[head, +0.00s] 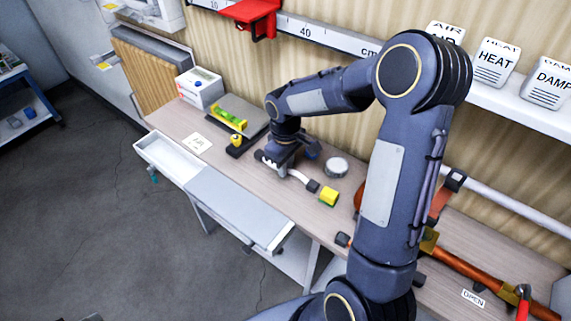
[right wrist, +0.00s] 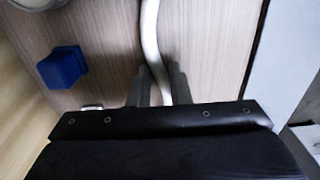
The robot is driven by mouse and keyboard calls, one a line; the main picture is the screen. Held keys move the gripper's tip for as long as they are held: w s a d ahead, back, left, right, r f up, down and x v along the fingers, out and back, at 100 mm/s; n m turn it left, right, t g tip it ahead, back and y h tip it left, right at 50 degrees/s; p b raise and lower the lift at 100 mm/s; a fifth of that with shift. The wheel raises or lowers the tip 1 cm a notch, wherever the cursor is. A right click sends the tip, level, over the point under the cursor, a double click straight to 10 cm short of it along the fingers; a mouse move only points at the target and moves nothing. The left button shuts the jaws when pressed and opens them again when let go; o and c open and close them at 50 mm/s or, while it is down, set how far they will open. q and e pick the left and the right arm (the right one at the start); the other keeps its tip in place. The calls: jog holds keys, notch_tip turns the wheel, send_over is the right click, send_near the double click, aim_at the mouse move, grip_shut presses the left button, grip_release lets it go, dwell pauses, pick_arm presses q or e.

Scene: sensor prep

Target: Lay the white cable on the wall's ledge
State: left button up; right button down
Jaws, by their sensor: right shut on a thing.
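The white cable (head: 298,176) is at the middle of the workbench, with a dark plug at its right end. My right gripper (head: 282,166) is shut on it, low over the bench top. In the right wrist view the white cable (right wrist: 150,35) runs between the two fingers of the right gripper (right wrist: 161,80). I cannot tell whether the cable still touches the bench. The wall's ledge (head: 505,103) is white and runs along the wall at upper right, with label cards AIR, HEAT and DAMP on it. My right arm hides part of it. My left gripper is not in view.
A blue block (right wrist: 62,68) is beside the gripper. A copper pipe (head: 480,277) lies at right. A red bracket (head: 253,16) hangs above.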

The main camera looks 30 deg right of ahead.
jog(key=shift+f, duration=0.2)
jog(key=c, duration=1.3)
grip_release()
jog(key=shift+c, duration=0.2)
jog(key=shift+r, duration=0.15)
notch_tip(320, 180, up, 12)
jog(key=s+a+m+t+y, duration=0.2)
jog(key=s+a+m, duration=0.1)
jog(key=s, duration=0.7)
jog(key=s+a+m+t+y, duration=0.1)
jog(key=s+a+m+t, duration=0.2)
jog(key=s, duration=0.8)
jog(key=shift+s+a+r+t+y, duration=0.2)
jog(key=shift+a+r+t+y, duration=0.15)
jog(key=shift+a, duration=0.45)
